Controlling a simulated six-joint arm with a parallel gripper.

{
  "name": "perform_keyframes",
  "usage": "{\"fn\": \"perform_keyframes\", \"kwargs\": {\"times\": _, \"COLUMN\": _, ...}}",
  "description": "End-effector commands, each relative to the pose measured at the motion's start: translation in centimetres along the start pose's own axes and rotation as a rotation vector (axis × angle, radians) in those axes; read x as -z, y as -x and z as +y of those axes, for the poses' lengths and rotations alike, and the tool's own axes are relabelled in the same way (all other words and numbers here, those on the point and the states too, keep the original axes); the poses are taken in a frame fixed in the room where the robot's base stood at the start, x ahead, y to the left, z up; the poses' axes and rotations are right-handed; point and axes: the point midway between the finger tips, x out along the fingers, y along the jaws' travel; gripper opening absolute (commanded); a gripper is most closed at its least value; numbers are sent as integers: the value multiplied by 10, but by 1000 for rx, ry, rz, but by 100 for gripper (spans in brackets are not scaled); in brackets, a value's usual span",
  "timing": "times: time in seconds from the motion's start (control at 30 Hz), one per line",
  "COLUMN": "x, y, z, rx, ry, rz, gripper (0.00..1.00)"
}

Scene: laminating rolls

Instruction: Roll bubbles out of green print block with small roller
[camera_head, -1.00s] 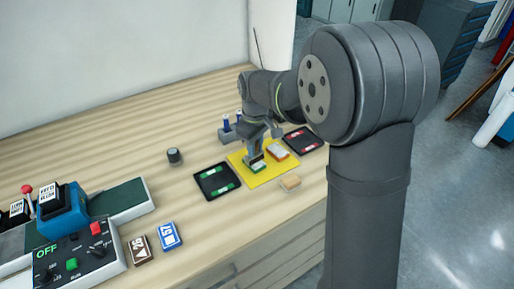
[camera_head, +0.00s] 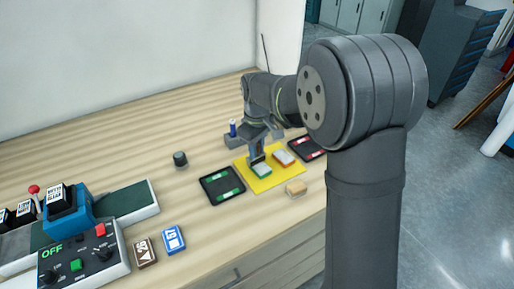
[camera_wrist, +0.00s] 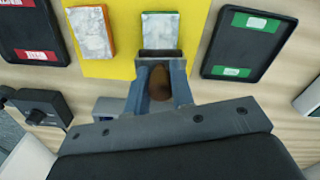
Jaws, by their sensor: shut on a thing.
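The green print block (camera_head: 261,171) lies on the yellow mat (camera_head: 278,181), left of an orange-edged block (camera_head: 284,157). In the wrist view, the green block (camera_wrist: 160,30) shows a pale marbled top with green edges. My gripper (camera_head: 258,147) is over the block's far side. In the wrist view my gripper (camera_wrist: 160,88) is shut on the small roller, whose dark roller end (camera_wrist: 160,55) is at the block's near edge in that picture. A brown part (camera_wrist: 160,82) shows between the fingers. Whether the roller touches the block, and any bubbles, cannot be told.
A black tray with green labels (camera_head: 222,198) is left of the mat; a red-labelled tray (camera_head: 306,153) is to its right. A tan piece (camera_head: 296,188) lies in front. A rack with a blue handle (camera_head: 233,128) stands behind. A control panel (camera_head: 80,256) is at front left.

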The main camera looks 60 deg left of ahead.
Motion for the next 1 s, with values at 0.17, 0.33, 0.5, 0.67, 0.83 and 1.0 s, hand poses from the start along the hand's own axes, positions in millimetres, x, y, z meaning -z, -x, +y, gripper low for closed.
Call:
{"fn": "perform_keyframes", "kwargs": {"times": 0.17, "x": -7, "y": 0, "z": -2, "rx": 2, "ry": 0, "rz": -2, "gripper": 0}}
{"fn": "perform_keyframes", "kwargs": {"times": 0.33, "x": -12, "y": 2, "z": -3, "rx": 1, "ry": 0, "rz": -1, "gripper": 0}}
{"fn": "perform_keyframes", "kwargs": {"times": 0.5, "x": -16, "y": 1, "z": -4, "rx": 1, "ry": 0, "rz": -1, "gripper": 0}}
{"fn": "perform_keyframes", "kwargs": {"times": 0.67, "x": -21, "y": 1, "z": -6, "rx": 0, "ry": 0, "rz": 0, "gripper": 0}}
{"fn": "perform_keyframes", "kwargs": {"times": 0.83, "x": -26, "y": 0, "z": -7, "rx": 0, "ry": 0, "rz": -1, "gripper": 0}}
{"fn": "perform_keyframes", "kwargs": {"times": 1.0, "x": -31, "y": -1, "z": -8, "rx": 1, "ry": 0, "rz": -2, "gripper": 0}}
